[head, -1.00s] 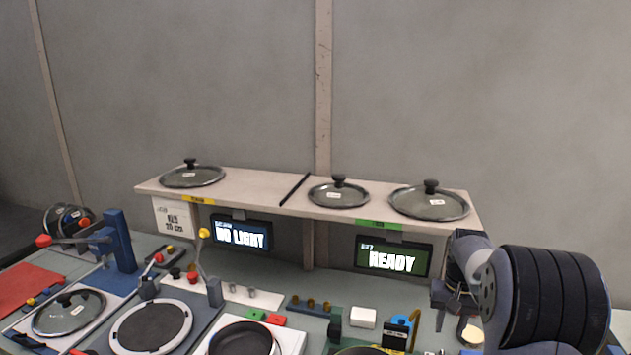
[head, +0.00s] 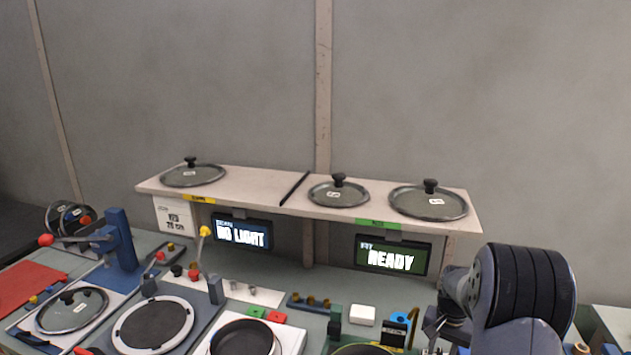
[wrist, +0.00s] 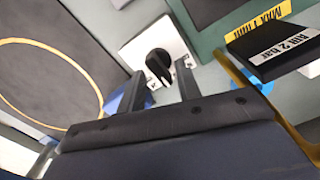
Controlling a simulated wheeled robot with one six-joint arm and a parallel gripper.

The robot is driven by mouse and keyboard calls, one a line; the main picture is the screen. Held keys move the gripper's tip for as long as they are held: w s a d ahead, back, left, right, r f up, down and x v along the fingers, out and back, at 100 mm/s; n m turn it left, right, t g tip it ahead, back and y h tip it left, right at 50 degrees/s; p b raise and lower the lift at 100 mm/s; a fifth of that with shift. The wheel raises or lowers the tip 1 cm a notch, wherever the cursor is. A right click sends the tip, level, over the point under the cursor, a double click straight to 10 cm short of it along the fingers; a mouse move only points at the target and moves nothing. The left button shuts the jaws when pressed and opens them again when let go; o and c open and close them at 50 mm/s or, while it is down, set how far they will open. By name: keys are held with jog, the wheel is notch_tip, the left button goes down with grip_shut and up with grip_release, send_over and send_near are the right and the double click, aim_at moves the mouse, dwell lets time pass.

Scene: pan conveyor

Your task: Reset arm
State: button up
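My arm stands at the right of the head view, and my gripper (wrist: 160,72) shows in the wrist view with its two dark fingers apart. Nothing is held between them. Past the fingertips, a black knob (wrist: 158,64) on a white plate (wrist: 150,48) shows in the gap. The fingers look clear of the knob, but the exact distance cannot be told. In the head view my arm's links hide most of the gripper.
A shelf (head: 290,189) holds several glass lids above two screens reading "NO LIGHT" (head: 242,235) and "READY" (head: 392,256). Below are a dark pan (head: 243,340), a round plate (head: 153,326), a lidded station and small fixtures. The wrist view shows a black labelled block (wrist: 275,48) close by.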

jog(key=m+p, duration=0.2)
jog(key=m, duration=0.3)
jog(key=shift+s+m, duration=0.1)
jog(key=shift+m, duration=0.3)
jog(key=shift+d, duration=0.1)
